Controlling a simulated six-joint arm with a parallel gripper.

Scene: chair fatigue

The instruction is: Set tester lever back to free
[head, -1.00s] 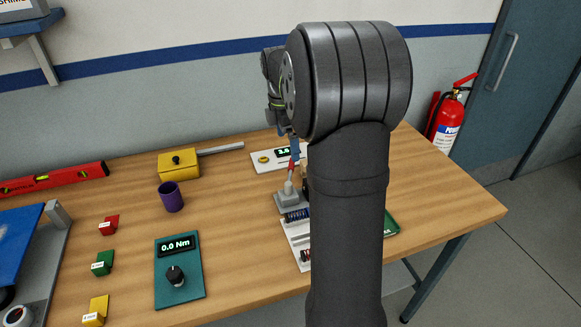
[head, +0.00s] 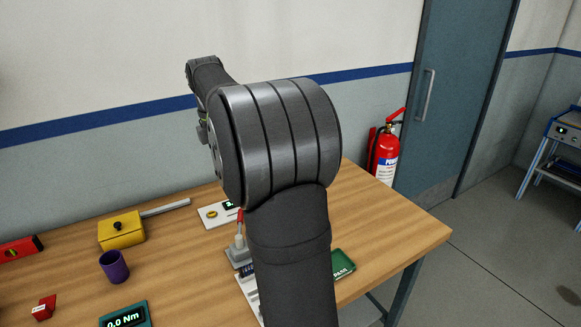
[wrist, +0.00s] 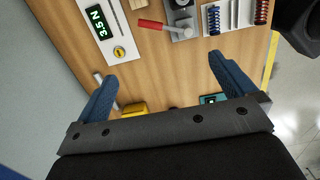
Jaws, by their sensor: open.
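The tester lever has a red handle (wrist: 150,24) on a grey base (wrist: 185,35). In the wrist view the handle points left from the base. In the head view the red handle (head: 240,215) stands above the grey base, partly hidden by my arm. In the head view my arm hides the fingers.
A white tray holds a blue spring (wrist: 214,20) and a red spring (wrist: 261,12). A yellow box (head: 121,230) with a metal rod, a purple cup (head: 114,266) and a teal torque display (head: 125,315) are to the left. A green item (head: 343,263) lies right of my arm.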

